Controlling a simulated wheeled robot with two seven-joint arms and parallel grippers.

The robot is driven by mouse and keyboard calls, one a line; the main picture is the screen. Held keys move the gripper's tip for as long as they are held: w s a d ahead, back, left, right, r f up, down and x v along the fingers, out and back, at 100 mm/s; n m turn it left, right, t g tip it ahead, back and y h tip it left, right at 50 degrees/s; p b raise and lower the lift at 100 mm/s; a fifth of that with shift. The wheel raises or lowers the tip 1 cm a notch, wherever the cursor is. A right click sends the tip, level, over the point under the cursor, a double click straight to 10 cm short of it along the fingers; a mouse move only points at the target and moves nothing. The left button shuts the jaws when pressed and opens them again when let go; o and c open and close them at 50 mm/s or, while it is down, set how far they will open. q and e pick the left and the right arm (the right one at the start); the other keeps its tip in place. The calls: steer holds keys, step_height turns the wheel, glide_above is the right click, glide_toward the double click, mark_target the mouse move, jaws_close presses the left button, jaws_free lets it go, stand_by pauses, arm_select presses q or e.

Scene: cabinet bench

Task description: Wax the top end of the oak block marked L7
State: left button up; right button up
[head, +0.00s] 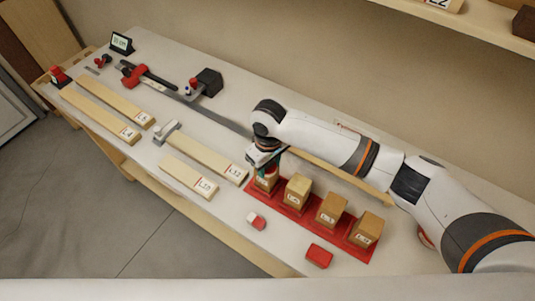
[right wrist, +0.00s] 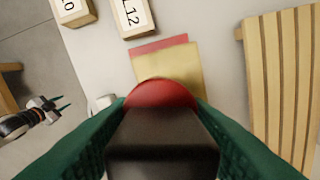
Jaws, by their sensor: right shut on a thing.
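Several upright oak blocks stand in a row on a red tray (head: 347,243): the second (head: 297,190), third (head: 331,210) and fourth (head: 365,231) from the left show clearly. Their labels are too small to read surely. My right gripper (head: 264,163) is over the leftmost block (head: 266,184), whose label is partly hidden. It is shut on a black tool with a red round end (right wrist: 161,93). In the right wrist view, the red end overlaps a pale block top (right wrist: 170,64); I cannot tell if they touch. My left gripper (right wrist: 60,104) shows there with its fingertips apart, empty.
A white-and-red piece (head: 256,221) and a red box (head: 319,256) lie in front of the tray. Labelled boards (head: 188,177) and clamps (head: 145,77) lie to the left. A long wooden slat lies behind the blocks. A shelf (head: 470,25) hangs at upper right.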

steer(key=shift+w+a+f, duration=0.15)
steer(key=shift+w+a, duration=0.05)
steer(key=shift+a, duration=0.1)
steer(key=shift+w+a+b, duration=0.45)
steer(key=shift+a+b, duration=0.15)
steer(key=shift+a, duration=0.15)
steer(key=shift+w+d+r+p, duration=0.15)
steer(key=shift+d+r+p, duration=0.05)
steer(key=shift+d+p, duration=0.65)
steer(key=shift+w+d+f, duration=0.1)
steer(key=shift+w+d, duration=0.15)
steer(key=shift+d, duration=0.7)
steer(key=shift+s+a+f, duration=0.1)
steer(key=shift+s+a, duration=0.15)
steer(key=shift+a, duration=0.7)
steer(key=shift+w+r, duration=0.1)
steer(key=shift+r, duration=2.95)
